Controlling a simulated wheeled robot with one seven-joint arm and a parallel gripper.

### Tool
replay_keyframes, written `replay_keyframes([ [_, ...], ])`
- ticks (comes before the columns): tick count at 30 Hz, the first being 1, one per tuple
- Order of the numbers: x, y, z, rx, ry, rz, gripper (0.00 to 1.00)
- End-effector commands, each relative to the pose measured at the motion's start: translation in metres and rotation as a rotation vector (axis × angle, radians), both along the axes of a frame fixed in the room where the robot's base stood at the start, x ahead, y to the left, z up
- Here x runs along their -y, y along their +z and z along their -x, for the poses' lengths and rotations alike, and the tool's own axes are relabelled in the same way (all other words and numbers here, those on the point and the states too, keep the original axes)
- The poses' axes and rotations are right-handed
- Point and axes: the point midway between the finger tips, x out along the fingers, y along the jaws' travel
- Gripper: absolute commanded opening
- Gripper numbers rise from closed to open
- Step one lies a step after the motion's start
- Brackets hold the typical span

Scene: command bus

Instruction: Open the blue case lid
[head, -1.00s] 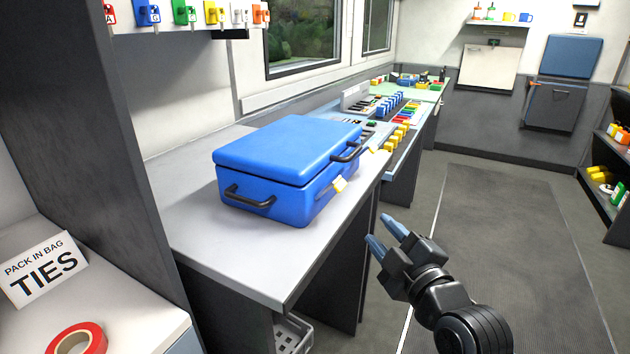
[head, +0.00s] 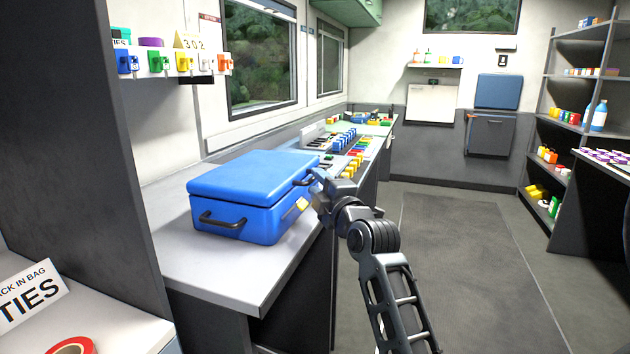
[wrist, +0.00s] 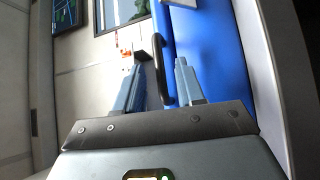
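The blue case (head: 235,222) stands on the grey counter with its blue lid (head: 250,175) down. One black handle (head: 222,220) is on its near side and another (head: 304,180) on its right side. A yellow tag (head: 302,204) hangs on the right side. My gripper (head: 320,183) is at the case's right side, close to that side's handle. In the wrist view my gripper (wrist: 160,72) is open, and a black handle (wrist: 161,70) shows between its fingers, with the blue case (wrist: 208,40) to the right. I cannot tell whether a finger touches the handle.
The counter (head: 215,280) is clear in front of the case. A console with coloured blocks (head: 350,165) lies behind it. A dark cabinet wall (head: 75,130) stands at the left. Shelves (head: 575,125) stand at the right. The floor mat (head: 470,270) is clear.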

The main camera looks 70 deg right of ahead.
Motion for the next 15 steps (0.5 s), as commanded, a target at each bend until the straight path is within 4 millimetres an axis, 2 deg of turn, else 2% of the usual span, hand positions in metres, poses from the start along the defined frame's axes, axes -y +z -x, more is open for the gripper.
replay_keyframes([
  [6,0.0108,0.0021,-0.0119,0.0,-0.001,0.0,0.38],
  [14,0.0115,0.0018,-0.0128,0.0,-0.001,0.0,0.38],
  [15,0.0114,0.0018,-0.0128,0.001,-0.001,-0.001,0.35],
])
